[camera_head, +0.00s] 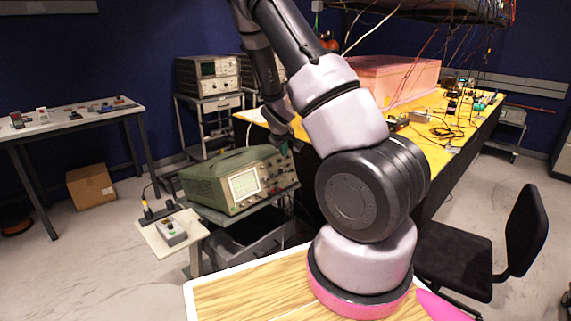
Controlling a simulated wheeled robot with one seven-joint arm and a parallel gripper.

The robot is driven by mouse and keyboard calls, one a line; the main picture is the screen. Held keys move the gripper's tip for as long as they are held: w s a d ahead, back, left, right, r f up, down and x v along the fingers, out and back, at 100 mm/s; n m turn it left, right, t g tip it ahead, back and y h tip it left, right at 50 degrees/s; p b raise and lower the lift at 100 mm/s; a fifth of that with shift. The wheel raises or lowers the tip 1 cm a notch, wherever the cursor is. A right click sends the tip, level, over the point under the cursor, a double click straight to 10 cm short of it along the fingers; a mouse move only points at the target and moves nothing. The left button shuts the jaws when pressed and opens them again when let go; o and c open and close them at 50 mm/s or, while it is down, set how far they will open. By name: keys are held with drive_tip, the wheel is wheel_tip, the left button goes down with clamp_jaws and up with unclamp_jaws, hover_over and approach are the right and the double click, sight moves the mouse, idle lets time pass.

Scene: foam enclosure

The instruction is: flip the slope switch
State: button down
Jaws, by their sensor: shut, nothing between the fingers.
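A green oscilloscope (225,178) with a lit screen stands on a cart left of my arm. Its front panel (276,173) carries several knobs and small controls; I cannot make out the slope switch among them. My gripper (291,146) points down at the upper right edge of the oscilloscope's front. It is shut and holds nothing. Its fingertips are small and dark, partly lost against the background, and I cannot tell whether they touch the panel.
A yellow workbench (425,135) with a pink foam block (392,80) lies behind my arm. A black chair (460,268) is at right. Open floor lies at left.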

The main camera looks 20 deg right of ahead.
approach(287, 168)
drive_tip(key=x, duration=0.5)
drive_tip(key=shift+a, duration=0.1)
idle(0.4)
drive_tip(key=shift+w+d, duration=0.2)
drive_tip(key=shift+d, duration=0.35)
drive_tip(key=shift+w+d, duration=0.15)
drive_tip(key=shift+d, duration=0.4)
